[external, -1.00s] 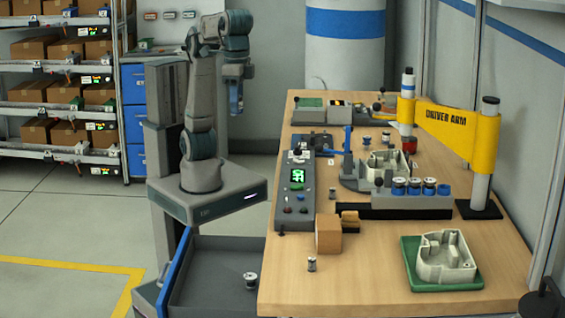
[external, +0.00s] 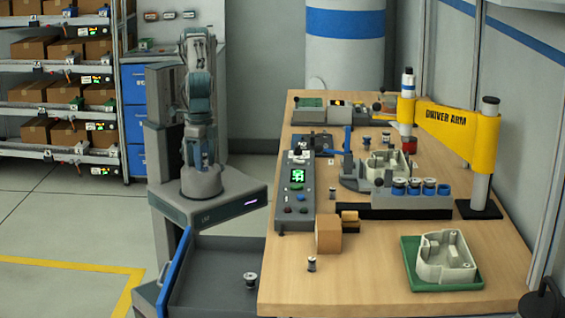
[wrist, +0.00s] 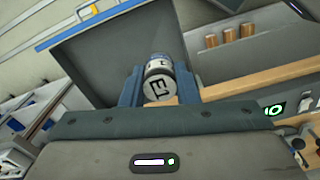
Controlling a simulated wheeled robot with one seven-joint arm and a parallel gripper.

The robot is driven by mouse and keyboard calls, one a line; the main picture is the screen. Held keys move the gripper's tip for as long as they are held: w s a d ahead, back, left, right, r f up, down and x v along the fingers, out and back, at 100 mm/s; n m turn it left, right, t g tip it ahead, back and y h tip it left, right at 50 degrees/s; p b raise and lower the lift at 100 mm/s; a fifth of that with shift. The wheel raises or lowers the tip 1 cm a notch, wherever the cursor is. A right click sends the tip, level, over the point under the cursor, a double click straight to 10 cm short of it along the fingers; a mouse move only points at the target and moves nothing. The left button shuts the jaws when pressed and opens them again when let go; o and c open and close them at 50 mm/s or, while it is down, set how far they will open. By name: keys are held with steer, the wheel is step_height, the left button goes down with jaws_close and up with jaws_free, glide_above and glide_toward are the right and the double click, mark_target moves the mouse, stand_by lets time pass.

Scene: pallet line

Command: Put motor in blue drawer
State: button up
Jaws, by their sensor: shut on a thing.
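The blue drawer is pulled out at the bench's lower left, with a blue front (external: 174,272) and grey inside. In the wrist view its dark grey tray (wrist: 105,50) lies beyond my fingers. A small silver and black motor (external: 250,280) stands inside it near the bench. My gripper (wrist: 158,92) is shut on a silver motor (wrist: 158,80) with a white label, held between blue fingers. In the external view the gripper and held motor are hidden by my arm.
Another small motor (external: 311,264) stands on the bench (external: 360,285) beside a tan block (external: 328,234). Several motors sit in a rack (external: 395,202). A green tray (external: 445,288) holds a pale housing (external: 445,255). A yellow driver arm (external: 450,132) stands behind.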

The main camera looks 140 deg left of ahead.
step_height(320, 180, down, 17)
steer(key=w+a+f, duration=0.4)
steer(key=w+a, duration=0.1)
steer(key=w+a+f, duration=0.3)
steer(key=shift+w, duration=0.25)
steer(key=shift+f+b, duration=0.3)
steer(key=shift+f, duration=1.6)
steer(key=shift+f, duration=0.2)
steer(key=o, duration=1)
steer(key=shift+r, duration=0.1)
